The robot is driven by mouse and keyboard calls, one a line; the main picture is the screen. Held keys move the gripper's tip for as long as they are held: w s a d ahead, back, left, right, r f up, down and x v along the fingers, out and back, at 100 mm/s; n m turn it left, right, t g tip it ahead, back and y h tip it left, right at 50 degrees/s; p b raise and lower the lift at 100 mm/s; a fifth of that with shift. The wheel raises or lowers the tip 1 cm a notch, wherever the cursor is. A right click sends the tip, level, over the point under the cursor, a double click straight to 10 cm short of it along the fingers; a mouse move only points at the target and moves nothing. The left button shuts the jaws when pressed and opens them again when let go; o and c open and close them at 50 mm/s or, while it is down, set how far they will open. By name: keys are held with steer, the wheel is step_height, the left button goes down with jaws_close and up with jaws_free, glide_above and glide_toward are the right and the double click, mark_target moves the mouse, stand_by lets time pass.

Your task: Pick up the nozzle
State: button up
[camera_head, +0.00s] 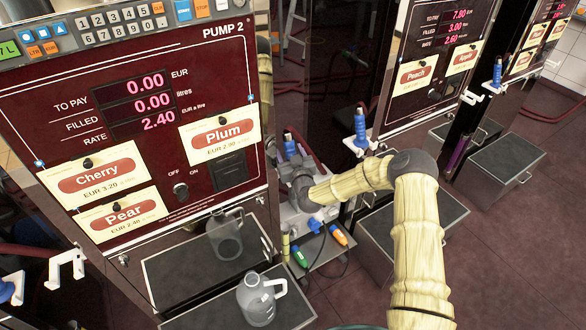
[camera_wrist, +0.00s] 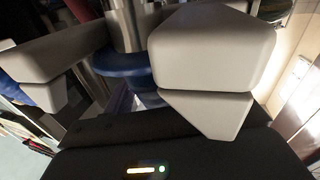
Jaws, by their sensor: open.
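The nozzle (camera_head: 290,145) at Pump 2 has a blue grip and stands upright at the pump's right side, partly hidden by my gripper. My gripper (camera_head: 291,168) is at its lower part. In the wrist view, a metal cylinder (camera_wrist: 130,28) with a blue collar (camera_wrist: 124,72) below it lies between the two grey fingers of my gripper (camera_wrist: 128,66). The fingers are apart, with a visible gap on the left; whether the right finger touches the metal I cannot tell.
Pump 2 (camera_head: 225,75) stands at left, with a clear jug (camera_head: 260,298) on the tray in front. Another blue nozzle (camera_head: 360,128) hangs right of my gripper.

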steer(key=c, duration=1.2)
steer(key=shift+r, duration=0.15)
steer(key=shift+d+r, duration=0.1)
steer(key=shift+r, duration=0.1)
step_height(320, 180, up, 11)
steer(key=shift+f+b, duration=0.2)
steer(key=shift+b, duration=0.15)
steer(key=d, duration=0.6)
steer(key=s+d+b, duration=0.1)
steer(key=d, duration=0.6)
steer(key=d+b, duration=0.1)
steer(key=d, duration=0.5)
steer(key=shift+s+d+r, duration=0.15)
steer(key=shift+s+d, duration=0.2)
steer(key=shift+s, duration=0.05)
